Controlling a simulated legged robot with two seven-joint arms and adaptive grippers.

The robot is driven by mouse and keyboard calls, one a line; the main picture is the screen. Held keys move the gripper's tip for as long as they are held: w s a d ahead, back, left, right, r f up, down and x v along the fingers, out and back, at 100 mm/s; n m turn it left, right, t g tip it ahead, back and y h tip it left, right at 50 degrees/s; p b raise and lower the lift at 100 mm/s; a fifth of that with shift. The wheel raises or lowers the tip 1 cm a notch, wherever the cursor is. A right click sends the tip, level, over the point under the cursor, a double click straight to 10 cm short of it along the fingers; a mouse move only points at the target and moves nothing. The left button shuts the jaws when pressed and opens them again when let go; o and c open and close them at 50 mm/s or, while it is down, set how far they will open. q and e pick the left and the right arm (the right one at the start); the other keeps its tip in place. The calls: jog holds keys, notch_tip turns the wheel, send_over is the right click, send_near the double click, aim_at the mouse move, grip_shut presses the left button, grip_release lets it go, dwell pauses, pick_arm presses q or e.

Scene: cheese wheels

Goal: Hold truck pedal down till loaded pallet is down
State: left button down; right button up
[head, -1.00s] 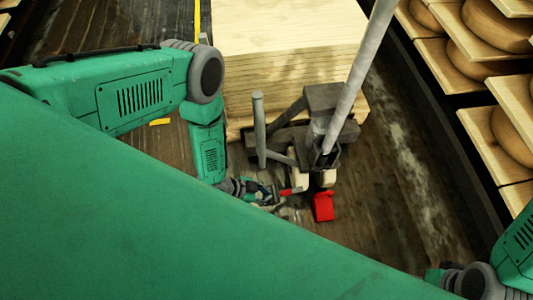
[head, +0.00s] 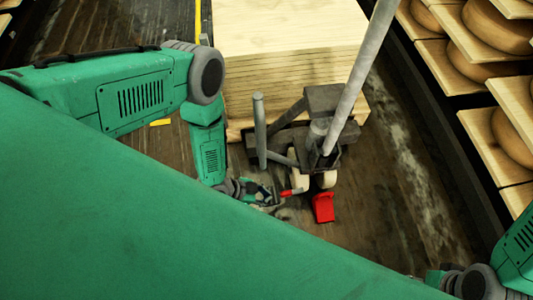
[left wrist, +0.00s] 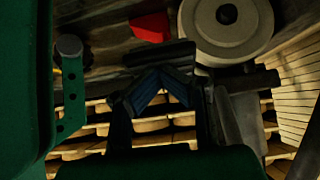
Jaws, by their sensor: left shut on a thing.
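The pallet truck (head: 325,102) stands in front of the pallet load, with a grey handle (head: 362,75) rising to the upper right. In the left wrist view, the dark fingers (left wrist: 155,88) are close together, with a red part (left wrist: 150,27) and a pale wheel (left wrist: 226,28) beyond. The loaded pallet (head: 290,80) is a stack of pale boards.
A second, larger red pedal (head: 323,207) sits by the truck's wheels. Racks with cheese wheels (head: 495,27) line the right side. A dark rail separates them from the wet plank floor (head: 400,180). A yellow line (head: 198,20) runs at the left.

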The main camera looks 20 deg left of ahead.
pick_arm(q)
jog(key=shift+s+a+f, duration=0.1)
jog(key=shift+s+f, duration=0.05)
jog(key=shift+s, duration=0.1)
dwell(0.6)
